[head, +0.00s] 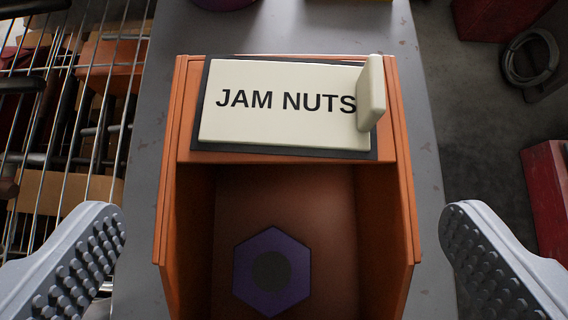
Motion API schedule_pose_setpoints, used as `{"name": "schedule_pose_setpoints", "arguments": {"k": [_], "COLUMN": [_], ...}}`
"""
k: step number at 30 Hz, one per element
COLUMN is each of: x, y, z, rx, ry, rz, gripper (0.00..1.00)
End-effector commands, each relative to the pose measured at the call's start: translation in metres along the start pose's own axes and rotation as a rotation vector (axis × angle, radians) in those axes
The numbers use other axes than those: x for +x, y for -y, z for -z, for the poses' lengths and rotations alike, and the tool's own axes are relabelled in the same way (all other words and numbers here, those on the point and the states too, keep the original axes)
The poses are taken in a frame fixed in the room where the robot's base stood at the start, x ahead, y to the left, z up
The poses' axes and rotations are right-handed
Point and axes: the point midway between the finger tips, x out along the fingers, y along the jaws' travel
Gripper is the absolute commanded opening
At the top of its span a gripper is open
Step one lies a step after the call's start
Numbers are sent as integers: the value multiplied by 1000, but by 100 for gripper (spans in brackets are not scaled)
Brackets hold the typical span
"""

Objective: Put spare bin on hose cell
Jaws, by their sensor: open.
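An orange bin (172,200) stands on a grey surface, centred in the head view. A cream label plate (240,125) on a dark backing reads "JAM NUTS" and has an upright cream tab (372,92) at its right end. A purple hexagonal nut shape with a dark centre (271,272) is inside the bin. My gripper (283,262) is open, with one grey studded finger on each side of the bin, apart from its walls. I see nothing marked spare or hose. The bin's near end is cut off by the frame.
The grey surface (425,130) shows narrow free strips beside the bin. A wire rack (60,130) with boxes stands at left. A coiled dark hose or cable (530,58) and a red box (546,185) are at right. A purple object (222,3) is at the top.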

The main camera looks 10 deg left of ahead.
Motion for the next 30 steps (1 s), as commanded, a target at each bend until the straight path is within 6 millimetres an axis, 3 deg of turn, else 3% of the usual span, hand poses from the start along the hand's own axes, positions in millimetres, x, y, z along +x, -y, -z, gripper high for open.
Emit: {"name": "schedule_pose_setpoints", "arguments": {"k": [8, 21, 30], "x": [12, 56, 60], "y": [-2, -4, -3], "z": [-1, -6, -7], "rx": [2, 1, 2], "ry": [2, 1, 2], "rz": [-2, -2, -1], "gripper": [100, 100, 100]}}
